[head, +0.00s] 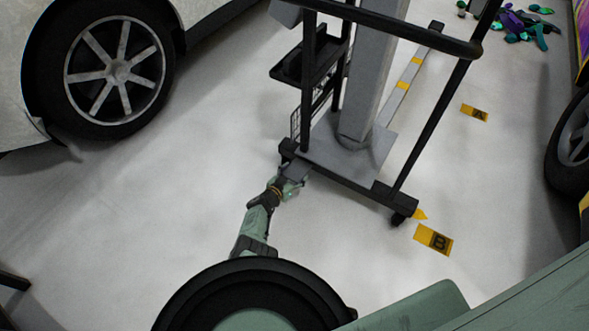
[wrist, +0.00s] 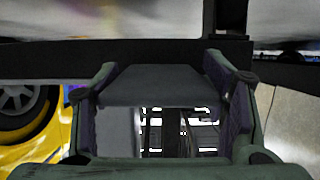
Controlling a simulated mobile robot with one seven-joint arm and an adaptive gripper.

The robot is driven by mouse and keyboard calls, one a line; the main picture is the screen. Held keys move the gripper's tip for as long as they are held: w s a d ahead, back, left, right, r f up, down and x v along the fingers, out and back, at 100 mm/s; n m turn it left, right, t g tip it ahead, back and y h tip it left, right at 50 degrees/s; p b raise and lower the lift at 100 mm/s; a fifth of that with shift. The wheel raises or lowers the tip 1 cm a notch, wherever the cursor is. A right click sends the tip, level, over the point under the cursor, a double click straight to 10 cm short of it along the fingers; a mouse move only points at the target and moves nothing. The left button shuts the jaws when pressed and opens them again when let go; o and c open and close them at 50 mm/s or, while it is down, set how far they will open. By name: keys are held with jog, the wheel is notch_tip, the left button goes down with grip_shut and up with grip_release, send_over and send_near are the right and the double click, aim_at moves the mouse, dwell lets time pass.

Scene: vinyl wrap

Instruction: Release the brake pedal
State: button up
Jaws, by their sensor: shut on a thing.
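The brake pedal is a flat dark grey plate (head: 298,171) at the near left corner of a wheeled stand (head: 345,155). In the wrist view the pedal (wrist: 160,85) spans the space between my two fingers, below a black frame bar (wrist: 60,62). My gripper (head: 292,186) is low beside the stand's base, with its fingers on either side of the pedal and shut on it. In the wrist view the fingers of my gripper (wrist: 160,100) touch or nearly touch the pedal's side edges. The pedal's joint to the frame is not clear.
The stand has a black handle bar (head: 400,28) and a caster (head: 398,219). A car wheel (head: 115,75) is at left, another (head: 576,130) at right. Yellow floor marks A (head: 475,113) and B (head: 433,240) lie right of the stand. The floor left of it is clear.

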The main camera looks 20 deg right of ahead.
jog(key=shift+d+r+p, duration=0.1)
jog(key=shift+r+p, duration=0.25)
jog(key=shift+p, duration=0.05)
jog(key=shift+w+d+r, duration=0.1)
jog(key=shift+w+r, duration=0.05)
jog(key=shift+r, duration=0.25)
jog(key=o, duration=1.3)
jog(key=shift+r, duration=0.1)
jog(key=o, duration=0.4)
jog(key=shift+f, duration=0.25)
jog(key=shift+r, duration=0.1)
